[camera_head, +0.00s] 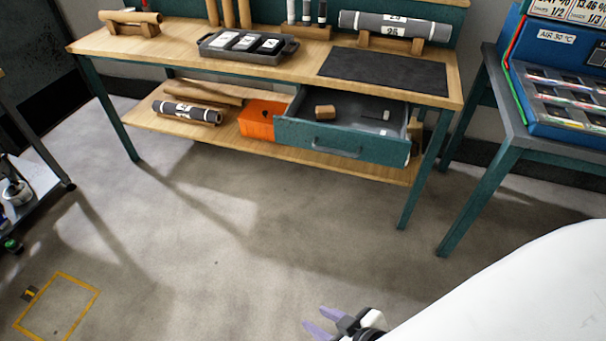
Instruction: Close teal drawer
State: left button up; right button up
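The teal drawer (341,143) is pulled out from under the right part of the wooden workbench. Its front has a dark handle (336,150). A small brown block (325,112) and some small items lie inside it. My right gripper (316,329) is at the bottom edge of the head view, low over the floor and well apart from the drawer. Its two purple-tipped fingers are spread with a gap between them, and nothing shows between them. My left gripper is not in view.
An orange box (262,119) and grey rolls (188,111) lie on the lower shelf left of the drawer. A dark mat (384,71) and a black tray (246,46) are on the benchtop. A second table (499,127) stands right. Open floor lies before the bench.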

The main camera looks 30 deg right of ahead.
aim_at(298, 126)
jog(key=z, duration=0.7)
jog(key=i, duration=0.4)
jog(key=z, duration=0.7)
jog(key=i, duration=1.15)
jog(key=u, duration=0.35)
jog(key=k, duration=1)
jog(key=z, duration=1.05)
